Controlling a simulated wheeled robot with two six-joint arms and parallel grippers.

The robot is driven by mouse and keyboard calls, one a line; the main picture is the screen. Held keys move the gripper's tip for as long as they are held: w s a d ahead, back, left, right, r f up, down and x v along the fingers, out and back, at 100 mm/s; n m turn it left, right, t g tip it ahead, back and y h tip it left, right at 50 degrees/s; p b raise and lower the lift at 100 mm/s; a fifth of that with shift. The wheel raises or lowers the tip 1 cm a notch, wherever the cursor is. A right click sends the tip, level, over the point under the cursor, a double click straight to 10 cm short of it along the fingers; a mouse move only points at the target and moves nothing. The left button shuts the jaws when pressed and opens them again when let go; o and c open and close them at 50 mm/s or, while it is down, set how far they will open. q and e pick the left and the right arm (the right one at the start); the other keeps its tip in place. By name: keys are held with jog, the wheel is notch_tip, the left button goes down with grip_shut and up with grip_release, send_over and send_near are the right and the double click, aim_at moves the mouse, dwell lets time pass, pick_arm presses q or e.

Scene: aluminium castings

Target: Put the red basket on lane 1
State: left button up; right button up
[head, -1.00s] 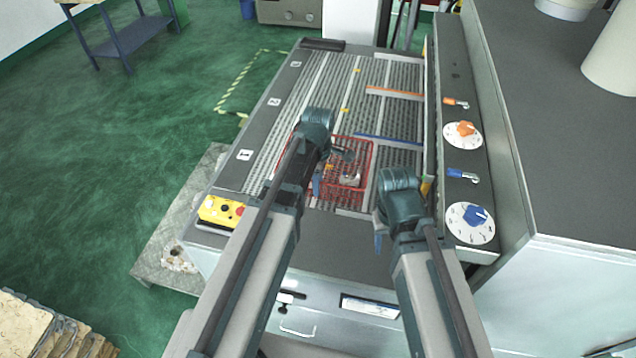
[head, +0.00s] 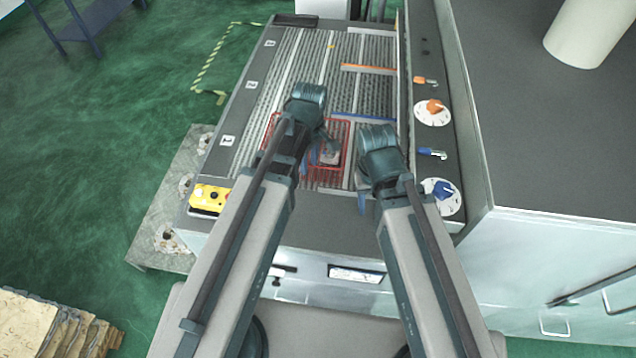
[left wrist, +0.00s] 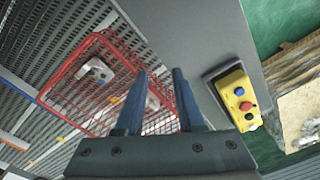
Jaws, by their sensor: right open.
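The red wire basket (head: 348,148) sits on the near part of the ribbed conveyor bed, partly hidden by my left arm. It also shows in the left wrist view (left wrist: 110,40), with a grey metal casting (left wrist: 98,72) inside. My left gripper (head: 314,158) is over the basket's near left part. In the left wrist view its two blue fingers (left wrist: 160,80) are apart, with the basket's near rim around the fingertips; contact cannot be told. My right gripper (head: 362,198) is open and empty just right of the basket. Small lane labels (head: 227,140) line the bed's left edge; their numbers are hard to read.
Pale strips divide the bed (head: 265,95) lengthwise. An orange bar (head: 368,69) and a blue bar (head: 365,118) lie across its right part. A yellow button box (head: 208,198) is at the front left corner. A panel with dials (head: 434,112) borders the right side.

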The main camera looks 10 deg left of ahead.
pick_arm(q)
jog(key=s+d+m, duration=0.5)
jog(key=s+m, duration=0.5)
jog(key=m, duration=0.5)
jog(key=shift+s+d+y, duration=0.3)
jog(key=shift+y, duration=0.1)
